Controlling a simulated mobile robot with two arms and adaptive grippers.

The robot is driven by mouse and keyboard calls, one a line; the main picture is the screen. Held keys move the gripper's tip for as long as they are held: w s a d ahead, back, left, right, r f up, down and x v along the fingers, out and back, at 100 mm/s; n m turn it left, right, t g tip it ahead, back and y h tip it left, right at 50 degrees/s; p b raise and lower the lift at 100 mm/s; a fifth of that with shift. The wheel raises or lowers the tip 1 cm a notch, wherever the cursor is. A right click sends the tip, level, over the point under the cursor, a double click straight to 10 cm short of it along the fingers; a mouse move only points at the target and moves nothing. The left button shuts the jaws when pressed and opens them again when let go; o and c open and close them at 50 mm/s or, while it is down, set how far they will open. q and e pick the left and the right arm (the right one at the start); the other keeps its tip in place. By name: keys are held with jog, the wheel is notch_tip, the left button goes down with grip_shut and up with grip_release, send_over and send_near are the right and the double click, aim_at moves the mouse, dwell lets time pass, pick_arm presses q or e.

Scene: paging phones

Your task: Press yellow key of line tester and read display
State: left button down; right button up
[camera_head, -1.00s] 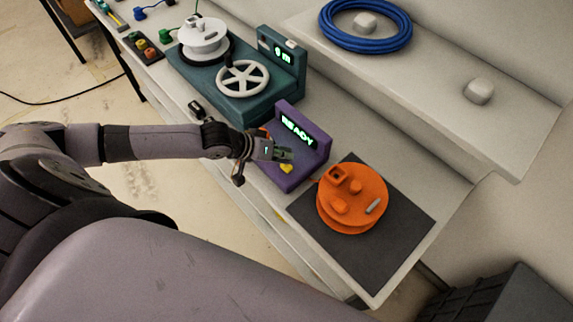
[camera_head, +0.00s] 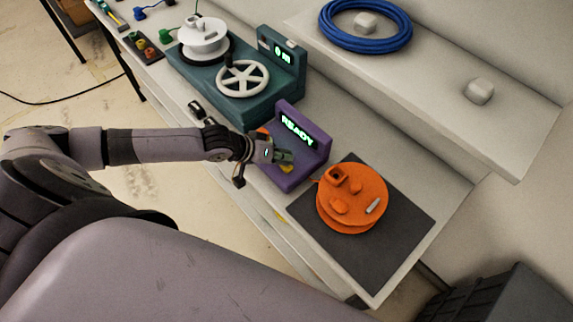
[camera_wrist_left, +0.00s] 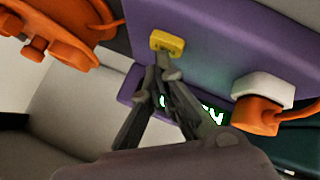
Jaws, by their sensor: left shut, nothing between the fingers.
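The purple line tester (camera_head: 287,182) stands on the bench, its raised back panel showing green letters on a dark display (camera_head: 298,130) that read READY. Its yellow key (camera_head: 286,169) is partly hidden by my left gripper (camera_head: 289,163) in the head view. In the left wrist view the yellow key (camera_wrist_left: 167,42) sits on the purple face just past the tips of my left gripper (camera_wrist_left: 165,72). The fingers are shut and empty. The tips are at or very near the key; I cannot tell whether they touch it. My right gripper is not in view.
An orange reel (camera_head: 352,205) sits on a dark mat (camera_head: 390,255) right of the tester. A teal machine (camera_head: 245,105) with a white handwheel stands to its left. An orange plug (camera_wrist_left: 258,115) in a white socket is beside the key. A shelf with blue cable (camera_head: 366,45) overhangs behind.

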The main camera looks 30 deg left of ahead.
pick_arm(q)
jog(key=shift+f, duration=0.35)
dwell(0.4)
jog(key=shift+r, duration=0.1)
jog(key=shift+r+p, duration=0.75)
jog(key=shift+p, duration=0.25)
jog(key=shift+r, duration=0.1)
notch_tip(320, 180, up, 5)
jog(key=p, duration=0.5)
dwell(0.4)
